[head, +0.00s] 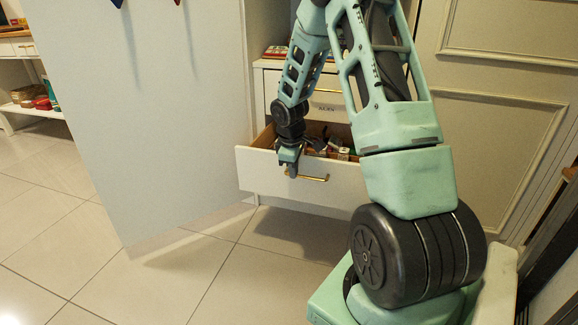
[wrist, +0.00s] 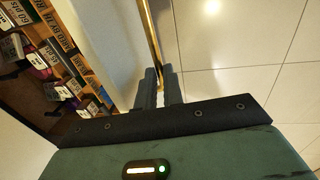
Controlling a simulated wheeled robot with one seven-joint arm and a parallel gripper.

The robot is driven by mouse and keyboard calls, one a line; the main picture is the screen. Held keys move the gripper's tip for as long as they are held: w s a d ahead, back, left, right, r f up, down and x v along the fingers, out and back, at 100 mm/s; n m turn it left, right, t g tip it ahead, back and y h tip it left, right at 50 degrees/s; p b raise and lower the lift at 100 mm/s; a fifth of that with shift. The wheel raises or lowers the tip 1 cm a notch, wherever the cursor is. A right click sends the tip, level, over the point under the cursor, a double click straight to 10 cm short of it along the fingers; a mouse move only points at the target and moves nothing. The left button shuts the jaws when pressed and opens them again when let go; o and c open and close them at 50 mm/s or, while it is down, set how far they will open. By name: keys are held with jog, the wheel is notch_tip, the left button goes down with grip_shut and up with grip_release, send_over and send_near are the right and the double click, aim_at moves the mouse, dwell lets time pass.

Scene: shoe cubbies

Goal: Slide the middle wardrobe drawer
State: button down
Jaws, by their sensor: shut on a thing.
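A white wardrobe drawer (head: 258,177) with a gold bar handle (head: 312,179) stands pulled out of the wardrobe, with items inside. A second drawer (head: 330,107) above it looks closed. My gripper (head: 288,169) is at the left part of the open drawer's handle, in front of its face. In the wrist view the two dark fingers (wrist: 160,86) are shut on the gold handle (wrist: 153,42), beside the white drawer front (wrist: 105,45). Labelled boxes (wrist: 52,60) show inside the drawer. My arm hides part of the drawer's right side.
A large white door panel (head: 150,120) stands open left of the drawer. A panelled door (head: 500,120) is at the right. A low shelf with shoes (head: 38,98) is at the far left. The tiled floor (head: 190,275) in front is clear.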

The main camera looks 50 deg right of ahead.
jog(key=shift+w+d+p, duration=0.65)
jog(key=shift+d+p, duration=0.55)
jog(key=shift+d, duration=0.4)
jog(key=shift+w+d+p, duration=0.7)
jog(key=shift+d+p, duration=0.5)
jog(key=shift+d, duration=0.4)
jog(key=shift+w+d+p, duration=0.65)
jog(key=shift+d+p, duration=0.55)
jog(key=shift+d, duration=0.4)
jog(key=c, duration=1.5)
grip_release()
jog(key=a+r+p, duration=0.1)
jog(key=r+p, duration=0.1)
jog(key=r, duration=0.3)
jog(key=s+a+r+p, duration=0.1)
jog(key=r+p, duration=0.1)
jog(key=r, duration=0.4)
jog(key=a+r+p, duration=0.1)
jog(key=r+p, duration=0.1)
jog(key=r, duration=0.4)
jog(key=shift+s+a, duration=0.1)
jog(key=shift+s, duration=0.1)
